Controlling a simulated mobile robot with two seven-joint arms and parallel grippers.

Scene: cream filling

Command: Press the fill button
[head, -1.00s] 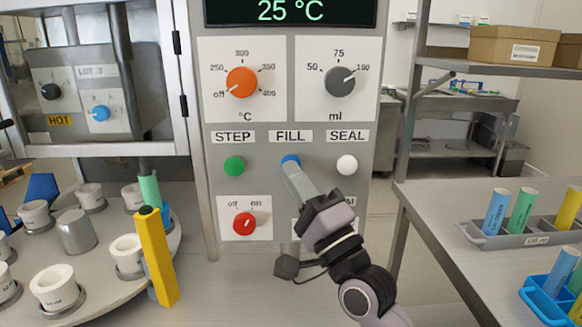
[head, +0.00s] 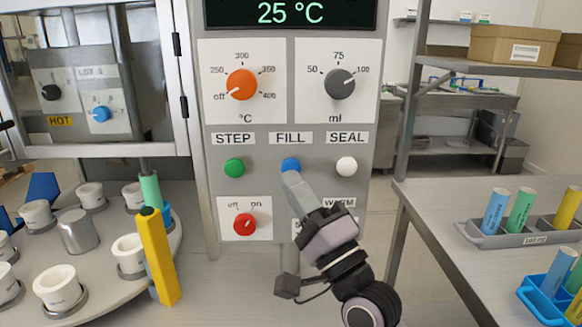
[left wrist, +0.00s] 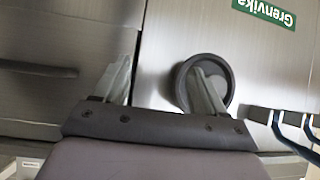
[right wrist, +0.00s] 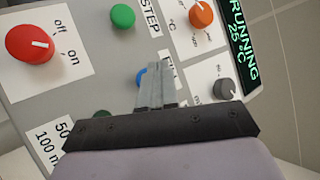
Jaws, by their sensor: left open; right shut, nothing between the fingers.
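The blue fill button (head: 291,164) sits under the FILL label on the grey panel (head: 262,188), between the green step button (head: 234,167) and the white seal button (head: 346,166). My right gripper (head: 290,176) is shut and empty, its fingertips just below the blue button in the head view. In the right wrist view the shut fingers (right wrist: 154,70) partly cover the blue button (right wrist: 141,77). I cannot tell whether they touch it. My left gripper (left wrist: 162,75) is open and empty in its own wrist view, before a metal surface; the head view does not show it.
A round table (head: 105,270) with several white cups stands at the left, with a yellow post (head: 159,257) near it. A metal table (head: 440,215) with a grey rack (head: 505,238) of coloured tubes stands at the right. Dials and a red switch (head: 245,224) surround the buttons.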

